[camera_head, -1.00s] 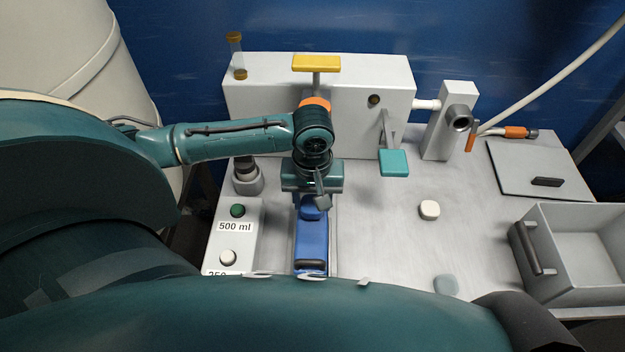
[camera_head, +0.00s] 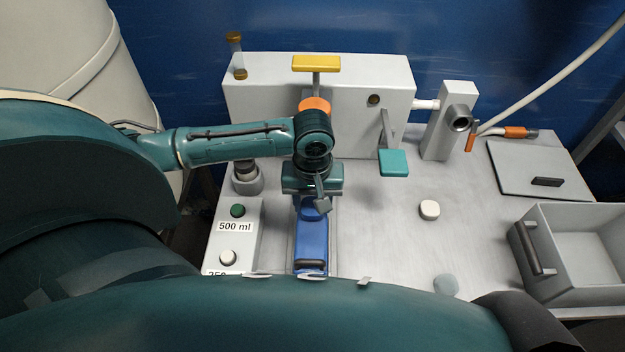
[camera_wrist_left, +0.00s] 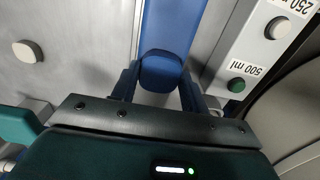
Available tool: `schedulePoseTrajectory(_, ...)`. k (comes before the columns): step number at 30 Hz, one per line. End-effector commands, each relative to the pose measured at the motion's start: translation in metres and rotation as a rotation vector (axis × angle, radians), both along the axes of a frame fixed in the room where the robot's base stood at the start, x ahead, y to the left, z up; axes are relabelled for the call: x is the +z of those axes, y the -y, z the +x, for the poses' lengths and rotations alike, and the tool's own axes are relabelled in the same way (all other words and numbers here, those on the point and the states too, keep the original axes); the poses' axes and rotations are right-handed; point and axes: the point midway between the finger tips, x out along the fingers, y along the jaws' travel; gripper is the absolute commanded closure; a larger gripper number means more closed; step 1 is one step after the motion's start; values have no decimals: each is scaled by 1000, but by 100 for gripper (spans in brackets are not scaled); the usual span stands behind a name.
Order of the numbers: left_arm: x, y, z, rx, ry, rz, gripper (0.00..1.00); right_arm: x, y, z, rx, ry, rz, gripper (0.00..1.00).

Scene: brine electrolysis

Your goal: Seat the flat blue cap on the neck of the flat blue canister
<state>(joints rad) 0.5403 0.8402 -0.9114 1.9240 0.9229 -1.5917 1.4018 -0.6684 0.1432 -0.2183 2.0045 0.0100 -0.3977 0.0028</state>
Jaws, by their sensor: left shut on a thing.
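The flat blue canister (camera_head: 312,238) lies in a narrow bay at the front of the bench, a dark handle at its near end. It also shows in the left wrist view (camera_wrist_left: 172,22). My left gripper (camera_head: 313,208) points down over the canister's far end. It is shut on the flat blue cap (camera_wrist_left: 160,70), which sits between the two fingers in the left wrist view. The cap's top (camera_head: 311,212) shows just below the gripper in the head view. The neck is hidden under cap and gripper, so I cannot tell whether they touch. My right gripper is out of view.
Left of the canister is a grey panel with a green button (camera_head: 237,210) and a white button (camera_head: 228,257). A teal paddle (camera_head: 394,162) and yellow-topped lever (camera_head: 316,63) stand behind. A grey bin (camera_head: 590,212) is at right. The middle bench is mostly clear.

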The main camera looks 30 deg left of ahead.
Motion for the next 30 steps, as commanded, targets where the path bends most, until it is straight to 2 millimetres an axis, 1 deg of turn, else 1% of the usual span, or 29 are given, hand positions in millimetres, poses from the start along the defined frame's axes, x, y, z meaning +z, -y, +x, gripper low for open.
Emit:
schedulePoseTrajectory(6,0,0,0,0,0,0,77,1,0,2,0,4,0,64)
schedulePoseTrajectory(7,0,0,0,0,0,0,54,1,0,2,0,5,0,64)
schedulePoseTrajectory(16,0,0,0,0,0,0,30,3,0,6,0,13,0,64)
schedulePoseTrajectory(23,0,0,0,0,-1,1,30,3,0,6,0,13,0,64)
schedulePoseTrajectory(30,13,0,0,-1,1,0,30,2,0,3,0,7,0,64)
